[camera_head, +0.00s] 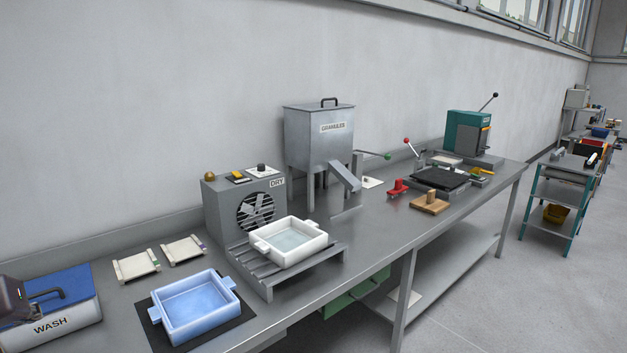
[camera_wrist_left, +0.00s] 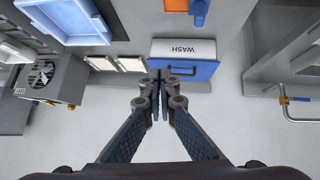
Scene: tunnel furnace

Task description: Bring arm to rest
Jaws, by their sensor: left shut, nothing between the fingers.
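My left gripper (camera_wrist_left: 159,96) is shut and empty in the left wrist view, its fingertips together just in front of the WASH box. In the head view only a dark part of my left arm or gripper (camera_head: 12,302) shows at the left edge, by the WASH box (camera_head: 58,322). This box has a blue lid with a dark handle, and it also shows in the left wrist view (camera_wrist_left: 186,48). I cannot tell whether the fingertips touch it. My right gripper is in neither view.
A blue tray (camera_head: 194,305) lies on a dark mat. A white tray (camera_head: 289,241) sits on a slatted rack before the DRY fan unit (camera_head: 228,211). A GRANULES hopper (camera_head: 318,133) and a green press (camera_head: 467,133) stand farther along the bench.

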